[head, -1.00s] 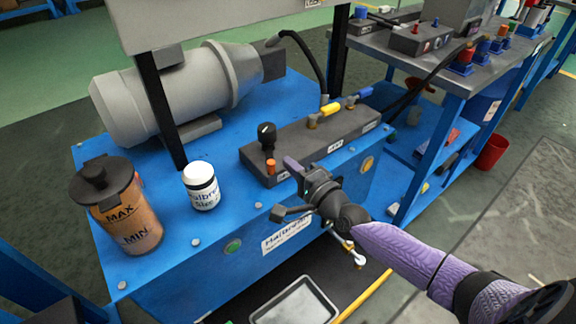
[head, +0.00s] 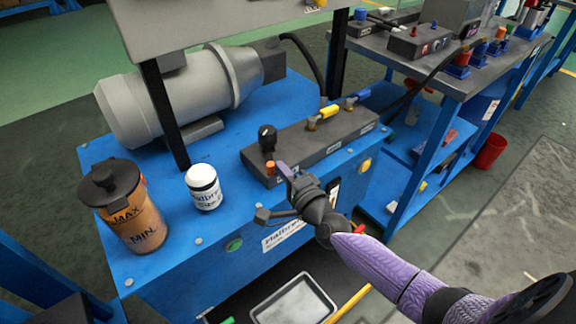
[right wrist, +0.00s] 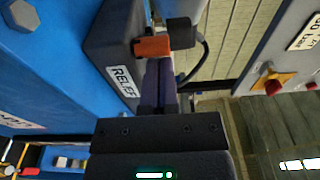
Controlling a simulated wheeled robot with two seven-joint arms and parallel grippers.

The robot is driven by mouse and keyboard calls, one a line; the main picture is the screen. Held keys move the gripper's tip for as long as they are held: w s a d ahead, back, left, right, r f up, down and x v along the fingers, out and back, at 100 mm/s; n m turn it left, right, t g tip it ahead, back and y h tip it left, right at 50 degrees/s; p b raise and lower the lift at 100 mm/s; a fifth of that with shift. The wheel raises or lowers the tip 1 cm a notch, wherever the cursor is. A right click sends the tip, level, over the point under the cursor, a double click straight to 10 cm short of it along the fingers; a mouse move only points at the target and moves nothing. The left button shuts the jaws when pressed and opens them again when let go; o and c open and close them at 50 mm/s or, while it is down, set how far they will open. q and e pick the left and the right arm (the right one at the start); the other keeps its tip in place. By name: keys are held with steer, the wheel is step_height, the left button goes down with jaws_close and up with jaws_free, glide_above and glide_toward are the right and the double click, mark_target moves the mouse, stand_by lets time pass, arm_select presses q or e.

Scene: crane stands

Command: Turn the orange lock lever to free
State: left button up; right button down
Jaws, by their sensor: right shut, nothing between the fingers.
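The orange lock lever (head: 270,168) is a small orange piece at the left end of the dark valve block (head: 312,142), below a black knob (head: 267,138). In the right wrist view the orange lever (right wrist: 152,47) sits beside a RELIEF label (right wrist: 123,82), right at the tips of my fingers. My right gripper (head: 281,168) is shut and empty, its purple fingertips close to the lever's right side in the head view. I cannot tell whether they touch it. The fingers (right wrist: 158,68) also show in the right wrist view. My left gripper is not in view.
A grey motor (head: 180,92), an orange reservoir (head: 128,210) and a white jar (head: 204,187) stand on the blue bench (head: 240,200). Yellow and blue levers (head: 330,111) sit farther right on the block. A grey tray (head: 293,303) lies below in front.

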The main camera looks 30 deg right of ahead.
steer(key=shift+w+a+r+m+h+p, duration=0.15)
steer(key=shift+a+r+m+h+p, duration=0.1)
steer(key=shift+a+m+h+p, duration=0.6)
steer(key=shift+w+a+m+h+p, duration=0.2)
steer(key=shift+m+h+p, duration=0.4)
steer(key=shift+h, duration=0.55)
steer(key=shift+a+f+g+h, duration=0.1)
steer(key=shift+a+g+h, duration=0.25)
steer(key=shift+h, duration=0.15)
steer(key=shift+w+a+f+m+g+h, duration=0.1)
steer(key=shift+w+a+m+g+h, duration=0.15)
steer(key=shift+m+h, duration=0.3)
steer(key=shift+w+a+f+m+g+h, duration=0.1)
steer(key=shift+a+m+h, duration=0.3)
steer(key=shift+h, duration=0.25)
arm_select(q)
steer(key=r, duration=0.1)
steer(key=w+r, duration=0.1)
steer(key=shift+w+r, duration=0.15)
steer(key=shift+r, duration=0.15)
arm_select(e)
steer(key=shift+w+a, duration=0.25)
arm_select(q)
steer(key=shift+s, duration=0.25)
arm_select(e)
steer(key=shift+a, duration=0.1)
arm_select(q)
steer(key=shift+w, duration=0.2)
